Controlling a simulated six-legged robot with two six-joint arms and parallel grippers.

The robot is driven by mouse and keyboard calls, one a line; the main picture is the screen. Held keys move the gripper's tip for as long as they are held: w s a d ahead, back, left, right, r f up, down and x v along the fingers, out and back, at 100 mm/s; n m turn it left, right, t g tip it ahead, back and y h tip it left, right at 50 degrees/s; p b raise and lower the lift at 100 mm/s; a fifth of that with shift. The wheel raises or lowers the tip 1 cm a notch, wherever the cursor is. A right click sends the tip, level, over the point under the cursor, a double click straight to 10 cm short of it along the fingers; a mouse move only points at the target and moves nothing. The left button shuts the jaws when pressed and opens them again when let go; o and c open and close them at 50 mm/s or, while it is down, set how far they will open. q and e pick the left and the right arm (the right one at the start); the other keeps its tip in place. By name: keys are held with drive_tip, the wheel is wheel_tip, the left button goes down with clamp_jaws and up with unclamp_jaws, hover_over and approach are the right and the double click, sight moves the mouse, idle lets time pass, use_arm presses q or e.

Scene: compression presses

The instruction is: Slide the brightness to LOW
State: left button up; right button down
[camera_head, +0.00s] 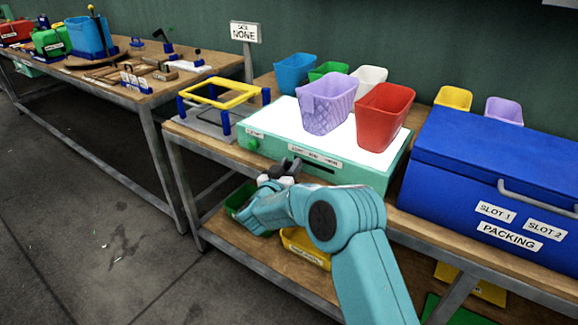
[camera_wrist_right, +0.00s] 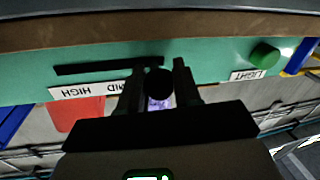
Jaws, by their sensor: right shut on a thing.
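A green light box (camera_head: 264,156) with a glowing white top stands on the bench. In the wrist view, upside down, its front panel (camera_wrist_right: 215,62) has a dark slider slot (camera_wrist_right: 95,68) and a label strip with HIGH and MID legible. A round black slider knob (camera_wrist_right: 158,83) sits at the slot's end away from HIGH. My right gripper (camera_wrist_right: 157,75) is shut on this knob; it also shows in the head view (camera_head: 284,172) at the slot's left end. The label beside the knob is hidden by the gripper. My left gripper is not in view.
A purple basket (camera_head: 327,103) and a red basket (camera_head: 383,117) stand on the lit top. A green LIGHT button (camera_wrist_right: 264,54) is on the panel. A blue packing chest (camera_head: 490,160) is at right, a yellow frame (camera_head: 220,95) at left. Bins are on the shelf below.

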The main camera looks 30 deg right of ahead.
drive_tip(key=shift+w+a+r, duration=0.15)
drive_tip(key=shift+a, duration=0.05)
drive_tip(key=c, duration=1.1)
unclamp_jaws()
drive_tip(key=o, duration=0.3)
drive_tip(key=shift+w, duration=0.1)
drive_tip(key=shift+s+d, duration=0.1)
drive_tip(key=shift+s, duration=0.1)
drive_tip(key=v, duration=1.6)
drive_tip(key=shift+s, duration=0.15)
